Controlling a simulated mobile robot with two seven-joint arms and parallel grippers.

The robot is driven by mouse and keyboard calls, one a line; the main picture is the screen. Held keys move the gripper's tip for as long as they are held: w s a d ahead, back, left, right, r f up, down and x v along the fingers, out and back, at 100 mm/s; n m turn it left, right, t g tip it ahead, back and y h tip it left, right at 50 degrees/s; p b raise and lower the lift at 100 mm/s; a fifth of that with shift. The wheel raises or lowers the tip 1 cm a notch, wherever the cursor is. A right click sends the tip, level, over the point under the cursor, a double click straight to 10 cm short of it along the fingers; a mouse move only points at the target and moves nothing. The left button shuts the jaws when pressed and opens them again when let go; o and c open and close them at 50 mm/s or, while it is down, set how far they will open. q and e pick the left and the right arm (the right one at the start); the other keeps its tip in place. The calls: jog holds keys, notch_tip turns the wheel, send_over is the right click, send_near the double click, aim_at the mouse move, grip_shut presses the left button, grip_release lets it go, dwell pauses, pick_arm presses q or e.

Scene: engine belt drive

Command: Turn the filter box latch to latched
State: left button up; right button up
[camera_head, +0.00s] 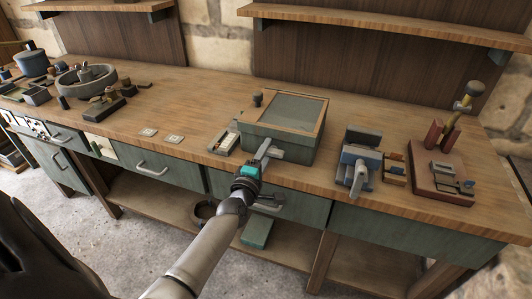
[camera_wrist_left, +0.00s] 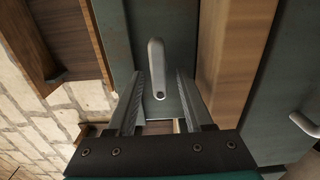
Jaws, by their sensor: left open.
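The filter box (camera_head: 280,144) is a teal box with a wood-rimmed top, standing near the bench's front edge in the head view. Its latch (camera_wrist_left: 156,66) is a grey lever on the teal front face in the left wrist view, with a round pivot at its lower end. My left gripper (camera_head: 264,149) is in front of the box, pointing at that face. In the left wrist view the open fingers (camera_wrist_left: 160,82) stand on either side of the lever, with visible gaps. Contact with the lever does not show. My right gripper is not in view.
The wooden bench edge (camera_wrist_left: 236,58) runs close beside the fingers in the left wrist view. A blue-grey vise-like device (camera_head: 360,160) and a red-brown stand (camera_head: 440,179) are to the right. A small tray (camera_head: 222,141) sits left of the box.

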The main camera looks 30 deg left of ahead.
pick_arm(q)
jog(key=p+v, duration=0.1)
jog(key=v, duration=1.4)
jog(key=shift+p, duration=0.3)
jog(key=shift+s+d, duration=0.1)
jog(key=shift+d, duration=0.05)
jog(key=s+d+f+m+g+h, duration=0.1)
jog(key=s+d+f+m+g, duration=0.25)
jog(key=f, duration=0.55)
jog(key=s+d+f+m+g+h, duration=0.2)
jog(key=s+f+m, duration=0.25)
jog(key=f, duration=0.55)
jog(key=s+d+f+m+g+h, duration=0.1)
jog(key=s+d+f+m+g, duration=0.3)
jog(key=f, duration=0.5)
jog(key=s+f+m+g, duration=0.3)
jog(key=s+f+m, duration=0.2)
jog(key=s, duration=0.5)
jog(key=s+d+f+m+g, duration=0.1)
jog(key=s+f+m+g, duration=0.2)
jog(key=s, duration=0.7)
notch_tip(320, 180, down, 4)
jog(key=m, duration=0.2)
jog(key=shift+d+f+m+g, duration=0.2)
jog(key=shift+d+m+g, duration=0.05)
jog(key=shift+m+g, duration=0.15)
